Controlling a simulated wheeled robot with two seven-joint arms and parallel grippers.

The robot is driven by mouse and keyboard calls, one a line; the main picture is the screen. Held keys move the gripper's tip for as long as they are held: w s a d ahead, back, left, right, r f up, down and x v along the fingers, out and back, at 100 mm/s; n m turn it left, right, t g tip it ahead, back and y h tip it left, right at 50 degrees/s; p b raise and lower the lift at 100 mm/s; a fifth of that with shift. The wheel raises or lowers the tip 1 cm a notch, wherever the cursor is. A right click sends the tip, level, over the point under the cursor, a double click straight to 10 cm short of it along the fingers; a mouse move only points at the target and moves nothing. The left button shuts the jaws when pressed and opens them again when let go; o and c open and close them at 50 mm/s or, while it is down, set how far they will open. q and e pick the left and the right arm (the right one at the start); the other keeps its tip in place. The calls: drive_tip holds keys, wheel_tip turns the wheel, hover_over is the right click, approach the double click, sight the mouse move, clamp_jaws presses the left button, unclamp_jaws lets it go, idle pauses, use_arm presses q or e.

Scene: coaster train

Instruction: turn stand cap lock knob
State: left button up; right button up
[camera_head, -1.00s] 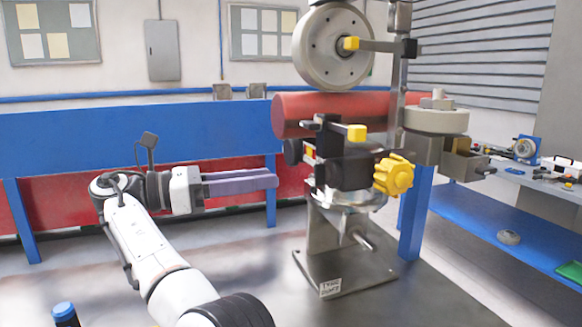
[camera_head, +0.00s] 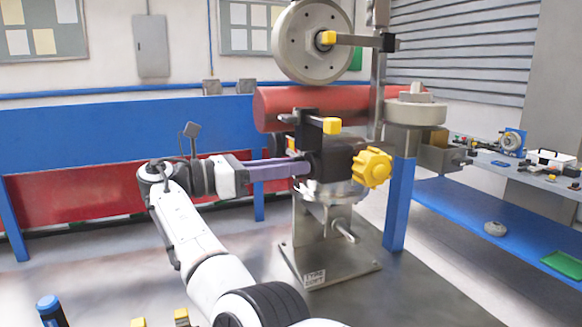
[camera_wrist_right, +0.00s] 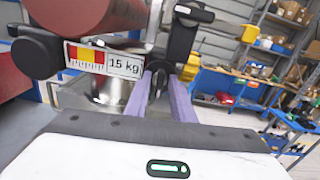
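The stand (camera_head: 318,250) is a grey metal post on a base plate, with a black cap block (camera_head: 335,158) on top. A yellow star-shaped knob (camera_head: 372,167) sits on the block's right side. A black lever with a yellow end (camera_head: 331,126) is above. My right gripper (camera_head: 305,168) reaches the block's left side, fingers level. In the right wrist view, its two purple fingers (camera_wrist_right: 163,85) are apart, with a small dark knob (camera_wrist_right: 160,68) between their tips. I cannot tell if they touch it. Which knob is the cap lock is not clear. My left gripper is out of view.
A red cylinder (camera_head: 285,110) lies behind the stand. A label reading 15 kg (camera_wrist_right: 124,64) is left of the fingertips. A large grey wheel (camera_head: 298,55) hangs above. A blue workbench (camera_head: 470,215) stands right. The floor left of the stand is mostly clear.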

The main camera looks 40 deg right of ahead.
clamp_jaws()
drive_tip(key=shift+m, duration=0.4)
drive_tip(key=shift+s+f+m+b, duration=0.1)
drive_tip(key=shift+m+b, duration=0.75)
drive_tip(key=shift+m, duration=3.7)
drive_tip(key=shift+s+f+m+b, duration=0.1)
drive_tip(key=shift+m+b, duration=0.75)
drive_tip(key=shift+m, duration=3.7)
drive_tip(key=shift+o, duration=1.3)
unclamp_jaws()
